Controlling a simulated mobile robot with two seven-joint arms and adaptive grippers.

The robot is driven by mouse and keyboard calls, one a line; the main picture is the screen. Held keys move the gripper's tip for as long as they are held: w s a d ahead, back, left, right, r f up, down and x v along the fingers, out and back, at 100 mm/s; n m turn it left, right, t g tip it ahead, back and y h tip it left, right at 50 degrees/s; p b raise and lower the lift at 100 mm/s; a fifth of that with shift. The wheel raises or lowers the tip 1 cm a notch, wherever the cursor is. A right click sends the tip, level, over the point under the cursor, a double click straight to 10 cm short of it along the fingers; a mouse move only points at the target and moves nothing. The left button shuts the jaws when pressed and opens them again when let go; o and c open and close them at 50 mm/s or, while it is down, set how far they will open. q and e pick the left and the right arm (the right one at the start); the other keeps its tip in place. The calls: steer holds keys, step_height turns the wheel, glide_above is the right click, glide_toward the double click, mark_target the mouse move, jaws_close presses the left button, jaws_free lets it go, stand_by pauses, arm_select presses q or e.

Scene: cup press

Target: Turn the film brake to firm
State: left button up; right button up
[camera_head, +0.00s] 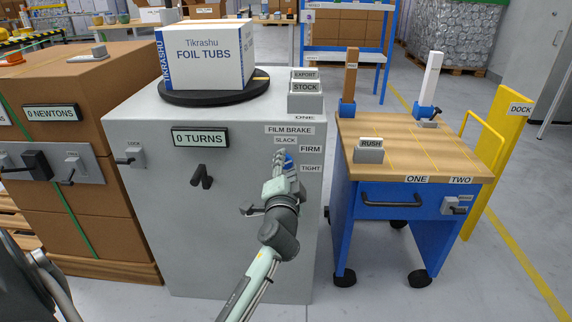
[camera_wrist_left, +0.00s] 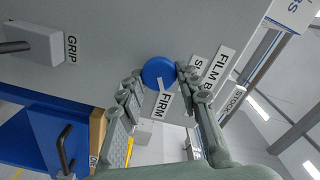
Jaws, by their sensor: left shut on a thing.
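The film brake is a round blue knob (camera_wrist_left: 158,71) on the front of the grey cabinet (camera_head: 235,235). Only a small blue part of the knob shows in the head view (camera_head: 288,159), behind my fingers. My left gripper (camera_wrist_left: 158,76) is shut on the knob, with one finger on either side of it. In the wrist view, a pale mark at the knob's edge lies towards the FIRM label (camera_wrist_left: 164,105). In the head view, the FILM BRAKE plate (camera_head: 289,130) is above, with SLACK (camera_head: 285,140), FIRM (camera_head: 310,149) and TIGHT (camera_head: 311,168) around the knob. My right gripper is not in view.
A FOIL TUBS box (camera_head: 205,55) stands on the black turntable (camera_head: 215,94) on the cabinet. A "0 TURNS" display (camera_head: 200,137) and a dark crank (camera_head: 201,177) are left of my gripper. A blue cart (camera_head: 405,200) stands close on the right.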

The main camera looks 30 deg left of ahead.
arm_select(q)
steer(key=o, duration=1.1)
steer(key=v, duration=0.7)
steer(key=shift+s, duration=0.25)
steer(key=shift+d, duration=0.1)
